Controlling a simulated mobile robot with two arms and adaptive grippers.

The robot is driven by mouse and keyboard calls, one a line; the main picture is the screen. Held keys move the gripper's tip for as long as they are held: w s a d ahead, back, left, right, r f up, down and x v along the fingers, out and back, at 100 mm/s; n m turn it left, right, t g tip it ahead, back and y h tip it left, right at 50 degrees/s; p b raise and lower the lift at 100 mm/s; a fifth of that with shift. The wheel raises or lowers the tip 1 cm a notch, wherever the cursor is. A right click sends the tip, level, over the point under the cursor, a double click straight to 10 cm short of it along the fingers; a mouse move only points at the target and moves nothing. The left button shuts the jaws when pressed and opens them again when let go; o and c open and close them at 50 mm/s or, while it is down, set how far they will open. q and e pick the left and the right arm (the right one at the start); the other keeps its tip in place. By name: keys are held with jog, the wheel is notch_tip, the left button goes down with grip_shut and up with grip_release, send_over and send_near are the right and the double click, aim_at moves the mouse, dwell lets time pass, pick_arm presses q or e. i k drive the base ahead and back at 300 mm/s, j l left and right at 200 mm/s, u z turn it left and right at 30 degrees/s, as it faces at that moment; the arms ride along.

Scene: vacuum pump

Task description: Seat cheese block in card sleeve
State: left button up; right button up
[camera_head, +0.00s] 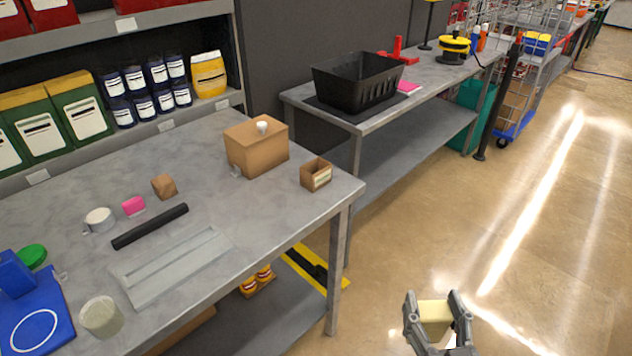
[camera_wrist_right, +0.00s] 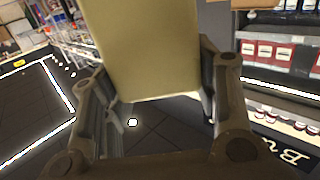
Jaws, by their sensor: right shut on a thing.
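The cheese block (camera_head: 435,312) is pale yellow. My right gripper (camera_head: 434,300) is shut on it, with one finger on each side, above the floor at the lower right of the head view. In the right wrist view the cheese block (camera_wrist_right: 142,50) fills the upper middle between the two fingers (camera_wrist_right: 150,95). The card sleeve (camera_head: 309,178) appears to be the small brown open-topped box with a pale label, standing near the right corner of the grey table. The gripper and cheese are apart from it, to its lower right in the picture. My left gripper is not in view.
The grey table (camera_head: 225,205) also bears a larger brown box (camera_head: 256,150) close to the sleeve, a black bar (camera_head: 150,226), a grey tray (camera_head: 172,266) and several small items. A second bench with a black crate (camera_head: 356,82) stands behind. Floor at right is open.

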aim_at(315, 182)
jog(key=i+l, duration=0.15)
jog(key=l, duration=0.15)
jog(key=i+l, duration=0.1)
jog(key=l, duration=0.25)
jog(key=i+l, duration=0.15)
jog(key=l, duration=0.15)
jog(key=i+l, duration=0.1)
jog(key=l, duration=0.25)
jog(key=l+u, duration=0.15)
jog(key=u, duration=0.25)
jog(key=i+l+u, duration=0.1)
jog(key=u, duration=0.3)
jog(key=l+u, duration=0.25)
jog(key=u, duration=0.15)
